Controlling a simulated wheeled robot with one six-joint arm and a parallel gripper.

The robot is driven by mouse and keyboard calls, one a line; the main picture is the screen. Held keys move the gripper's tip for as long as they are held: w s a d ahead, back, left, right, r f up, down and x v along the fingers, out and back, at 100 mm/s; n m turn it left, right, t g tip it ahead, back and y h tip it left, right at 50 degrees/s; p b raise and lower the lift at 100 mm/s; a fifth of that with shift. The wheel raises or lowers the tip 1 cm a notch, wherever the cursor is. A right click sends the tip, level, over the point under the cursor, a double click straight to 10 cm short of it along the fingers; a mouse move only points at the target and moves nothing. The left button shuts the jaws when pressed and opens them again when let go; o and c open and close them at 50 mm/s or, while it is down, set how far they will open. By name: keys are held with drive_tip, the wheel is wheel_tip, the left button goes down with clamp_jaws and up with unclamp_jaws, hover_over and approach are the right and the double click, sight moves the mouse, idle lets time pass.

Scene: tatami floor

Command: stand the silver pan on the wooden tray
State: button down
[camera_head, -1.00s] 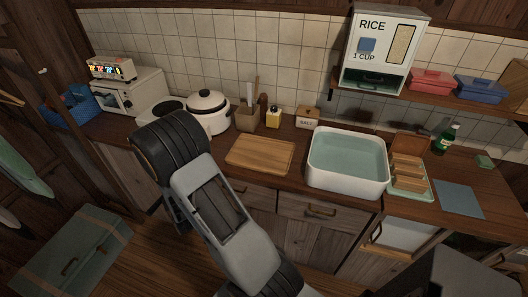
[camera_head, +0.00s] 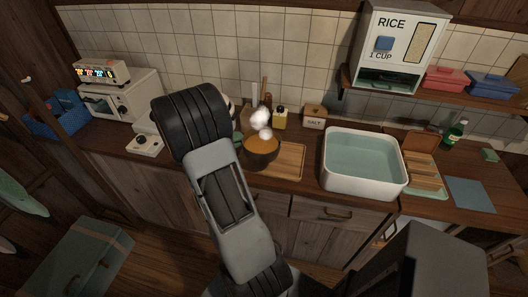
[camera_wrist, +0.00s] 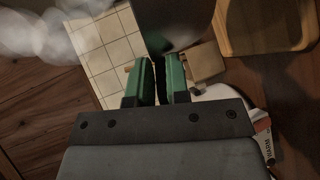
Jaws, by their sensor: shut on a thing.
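The pan (camera_head: 262,156) is dark grey in this light and holds an orange-brown content. White steam rises from it. It is upright over the left part of the wooden tray (camera_head: 292,160) and covers that part; I cannot tell whether its base touches the tray. My gripper (camera_head: 239,139) is at the pan's left side, mostly hidden behind my arm. In the wrist view the green fingers of my gripper (camera_wrist: 157,82) are shut on the pan, whose dark wall (camera_wrist: 166,22) fills the top middle.
A white basin of water (camera_head: 363,165) stands right of the tray. A salt box (camera_head: 314,117) and a yellow bottle (camera_head: 279,119) stand behind it. A small white stove (camera_head: 146,146) is at left. The rice dispenser (camera_head: 398,45) sits above at right.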

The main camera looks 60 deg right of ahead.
sight(263, 143)
drive_tip(key=x, duration=0.8)
drive_tip(key=shift+w+a+f, duration=0.1)
drive_tip(key=shift+f, duration=0.3)
drive_tip(key=d+f, duration=0.2)
drive_tip(key=s+d+f, duration=0.1)
drive_tip(key=f, duration=0.1)
drive_tip(key=shift+d+f, duration=0.4)
drive_tip(key=shift+s+d+f, duration=0.15)
drive_tip(key=shift+d+f, duration=0.05)
drive_tip(key=shift+f, duration=0.2)
drive_tip(key=shift+s+d+f, duration=0.1)
drive_tip(key=shift+d+f, duration=0.15)
drive_tip(key=shift+f, duration=1.45)
drive_tip(key=c, duration=1.1)
unclamp_jaws()
